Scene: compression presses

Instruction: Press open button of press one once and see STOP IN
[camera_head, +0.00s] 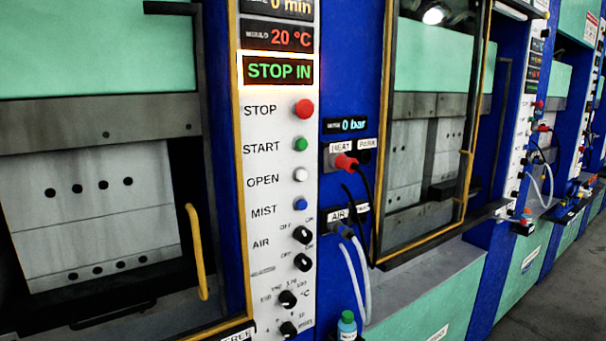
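The press's control panel (262,223) stands upright in the middle left of the head view. The white OPEN button (300,174) sits below the green START button (300,144) and the red STOP button (303,109). A blue MIST button (300,204) is under it. The display (278,71) above the buttons reads STOP IN in green letters, inside a bright glowing frame. Neither of my grippers shows, and nothing touches the buttons.
A red plug (345,162) with a black cable and pale hoses (357,275) hang right of the panel. More presses (430,130) line the right, with bare floor (560,290) at lower right.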

